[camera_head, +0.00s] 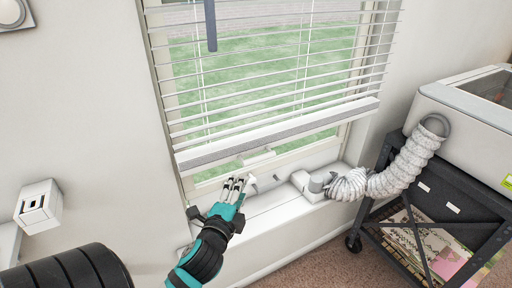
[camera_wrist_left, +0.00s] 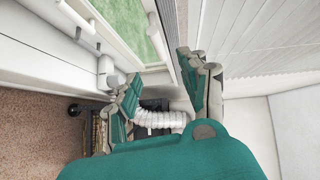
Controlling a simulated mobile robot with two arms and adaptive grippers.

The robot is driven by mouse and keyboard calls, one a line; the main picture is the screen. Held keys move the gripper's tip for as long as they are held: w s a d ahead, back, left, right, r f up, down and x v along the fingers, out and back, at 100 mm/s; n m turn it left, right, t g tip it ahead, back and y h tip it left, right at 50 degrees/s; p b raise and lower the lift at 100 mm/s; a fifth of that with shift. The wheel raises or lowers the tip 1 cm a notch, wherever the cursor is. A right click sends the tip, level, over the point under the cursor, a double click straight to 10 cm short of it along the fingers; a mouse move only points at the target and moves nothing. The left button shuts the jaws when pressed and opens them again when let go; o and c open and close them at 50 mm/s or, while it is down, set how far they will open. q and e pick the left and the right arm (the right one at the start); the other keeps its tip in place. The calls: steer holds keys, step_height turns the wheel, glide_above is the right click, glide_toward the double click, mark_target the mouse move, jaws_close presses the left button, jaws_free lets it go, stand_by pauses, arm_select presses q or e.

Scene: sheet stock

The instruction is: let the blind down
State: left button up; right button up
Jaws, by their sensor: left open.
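The white slatted blind (camera_head: 285,75) hangs over the window, with its bottom rail (camera_head: 280,132) a little above the sill. A strip of window frame shows below the rail. A dark grey wand (camera_head: 210,25) hangs in front of the slats near the top. My left gripper (camera_head: 238,181) is open and empty, just below the left half of the rail and near the sill; I cannot tell whether it touches anything. In the left wrist view its two fingers (camera_wrist_left: 160,68) stand apart, with the slats (camera_wrist_left: 265,40) at upper right. My right gripper is not in view.
The window sill (camera_head: 270,205) runs below the gripper. A white ribbed hose (camera_head: 395,175) leads from a sill fitting (camera_head: 312,185) to a white machine (camera_head: 470,120) on a dark wheeled cart (camera_head: 440,205). A small white box (camera_head: 38,205) sits on the left wall.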

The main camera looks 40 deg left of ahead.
mark_target(256, 162)
arm_select(q)
steer(key=p+x, duration=0.2)
steer(key=x, duration=1.4)
steer(key=shift+w+a+f, duration=0.1)
steer(key=shift+w+f, duration=0.1)
steer(key=shift+w, duration=0.15)
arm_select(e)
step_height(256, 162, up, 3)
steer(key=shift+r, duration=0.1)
arm_select(q)
steer(key=shift+c, duration=0.4)
jaws_close()
steer(key=shift+f, duration=0.1)
